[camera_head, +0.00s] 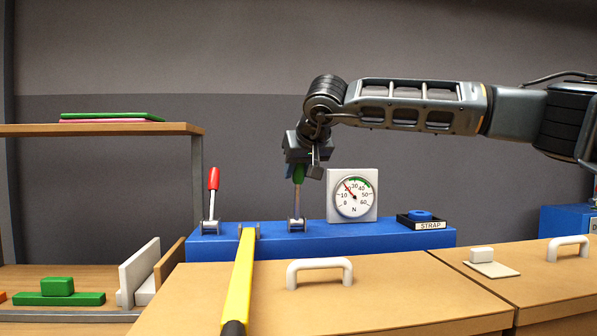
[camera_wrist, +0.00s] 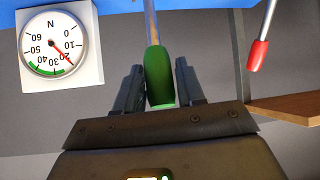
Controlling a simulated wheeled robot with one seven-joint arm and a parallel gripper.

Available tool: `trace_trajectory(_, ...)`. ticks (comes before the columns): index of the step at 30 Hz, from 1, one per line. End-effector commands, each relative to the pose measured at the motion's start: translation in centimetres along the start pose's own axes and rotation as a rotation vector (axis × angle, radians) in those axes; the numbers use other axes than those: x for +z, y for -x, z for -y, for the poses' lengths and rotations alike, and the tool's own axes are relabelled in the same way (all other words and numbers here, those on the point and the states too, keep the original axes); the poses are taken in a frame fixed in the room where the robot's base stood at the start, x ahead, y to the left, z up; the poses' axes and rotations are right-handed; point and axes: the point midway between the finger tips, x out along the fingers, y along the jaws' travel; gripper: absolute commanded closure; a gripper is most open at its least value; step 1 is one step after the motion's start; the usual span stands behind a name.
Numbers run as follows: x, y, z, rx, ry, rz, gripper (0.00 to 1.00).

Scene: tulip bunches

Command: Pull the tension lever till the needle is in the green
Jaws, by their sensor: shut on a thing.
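A green-handled lever (camera_head: 298,200) stands nearly upright on the blue bench unit, left of the gauge. My gripper (camera_head: 302,166) is shut on its green grip (camera_wrist: 160,80), which shows between the two fingers in the wrist view. The white gauge (camera_head: 353,196) is marked in N, and its red needle points near 20, just short of the green arc. The gauge also shows upside down in the wrist view (camera_wrist: 62,45). A second lever with a red grip (camera_head: 213,180) stands upright to the left.
The blue unit (camera_head: 390,238) carries a black box with a blue knob (camera_head: 421,215), labelled STRAP. A yellow bar (camera_head: 240,275) slants toward the front. Wooden lids with white handles (camera_head: 320,268) lie in front. A shelf (camera_head: 100,129) stands at left.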

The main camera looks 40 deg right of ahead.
Motion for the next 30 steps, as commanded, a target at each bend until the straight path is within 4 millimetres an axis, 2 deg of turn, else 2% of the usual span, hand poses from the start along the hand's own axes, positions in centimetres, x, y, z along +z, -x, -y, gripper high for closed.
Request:
trace_trajectory(8, 0.5, -0.2, 0.1, 0.000, 0.000, 0.011, 1.00)
trace_trajectory(9, 0.5, -0.2, 0.1, 0.000, 0.000, 0.011, 0.59)
trace_trajectory(15, 0.3, -0.2, 0.0, 0.000, 0.000, 0.008, 0.40)
trace_trajectory(24, 0.2, 0.2, 0.0, 0.000, 0.000, 0.004, 0.39)
trace_trajectory(30, 0.2, 2.8, 0.0, 0.001, 0.002, 0.002, 0.39)
